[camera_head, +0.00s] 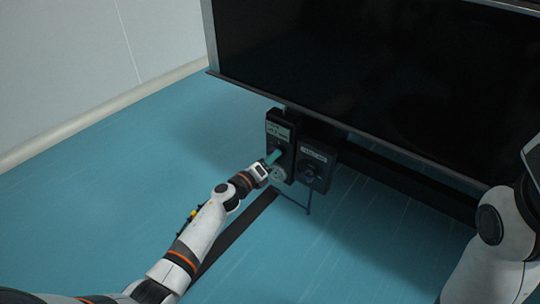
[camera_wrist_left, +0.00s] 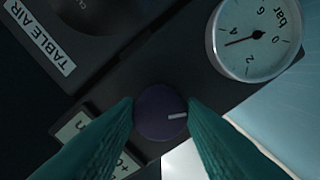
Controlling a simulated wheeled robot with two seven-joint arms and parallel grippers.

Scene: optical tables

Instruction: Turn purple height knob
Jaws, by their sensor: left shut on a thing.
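The purple knob (camera_wrist_left: 158,118) is round and dark, with a pale pointer mark toward the right in the left wrist view. It sits on a dark control panel (camera_head: 278,117) hanging below the table edge. My left gripper (camera_head: 272,158) reaches the panel from the front left. In the left wrist view its two teal fingers (camera_wrist_left: 163,107) are on either side of the knob and shut on it. In the head view the fingers cover the knob. My right arm shows at the right edge; its gripper is out of view.
A "TABLE AIR" box (camera_head: 318,175) adjoins the panel on the right. The big dark table (camera_head: 380,75) is above and behind. Blue floor (camera_head: 110,200) is open at left.

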